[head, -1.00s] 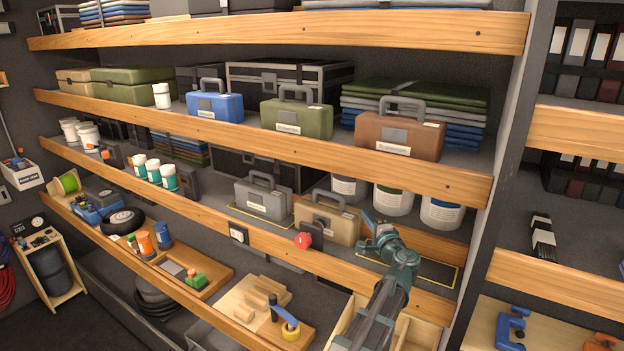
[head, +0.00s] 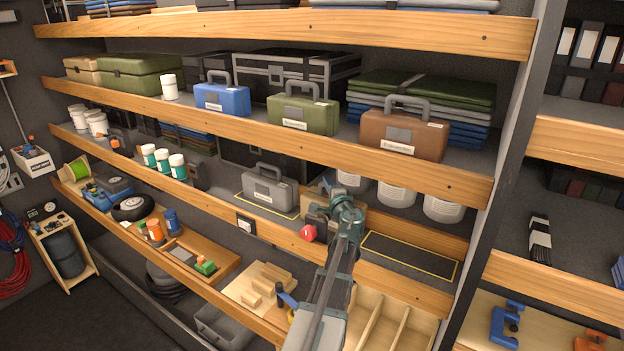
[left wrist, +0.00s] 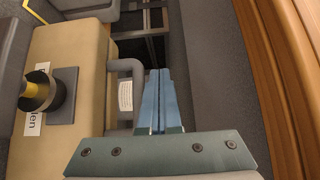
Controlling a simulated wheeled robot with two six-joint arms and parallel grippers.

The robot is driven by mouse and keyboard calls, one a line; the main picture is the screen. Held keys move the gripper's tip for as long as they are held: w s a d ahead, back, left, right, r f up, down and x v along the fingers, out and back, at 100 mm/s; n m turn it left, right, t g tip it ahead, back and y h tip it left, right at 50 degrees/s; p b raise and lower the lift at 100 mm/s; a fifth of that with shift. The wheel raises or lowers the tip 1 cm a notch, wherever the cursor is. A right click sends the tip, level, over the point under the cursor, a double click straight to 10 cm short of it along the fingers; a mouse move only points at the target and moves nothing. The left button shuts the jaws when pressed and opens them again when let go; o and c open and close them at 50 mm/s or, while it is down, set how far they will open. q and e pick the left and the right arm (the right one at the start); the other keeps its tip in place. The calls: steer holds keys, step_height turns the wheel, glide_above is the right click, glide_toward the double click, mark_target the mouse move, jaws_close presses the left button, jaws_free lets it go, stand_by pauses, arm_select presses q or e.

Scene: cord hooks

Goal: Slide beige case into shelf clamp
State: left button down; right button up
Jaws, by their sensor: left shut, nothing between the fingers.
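The beige case (head: 314,216) stands on the third shelf, partly hidden in the head view by my left gripper (head: 345,208). In the left wrist view the beige case (left wrist: 75,50) fills the left side, with its grey handle (left wrist: 128,72) pointing toward the fingers. My left gripper (left wrist: 157,100) is shut and empty beside the handle; contact cannot be told. A red knob (head: 308,232), probably on the shelf clamp, shows at the shelf front near the case's lower left. The clamp body is mostly hidden. My right gripper is not in view.
A grey case (head: 269,190) stands left of the beige case. An empty yellow-outlined dark patch (head: 410,255) lies to the right. White buckets (head: 396,194) stand behind. The wooden shelf above, carrying a brown case (head: 402,135), limits headroom.

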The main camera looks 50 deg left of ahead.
arm_select(q)
glide_above(312, 198)
stand_by(0.3)
stand_by(0.3)
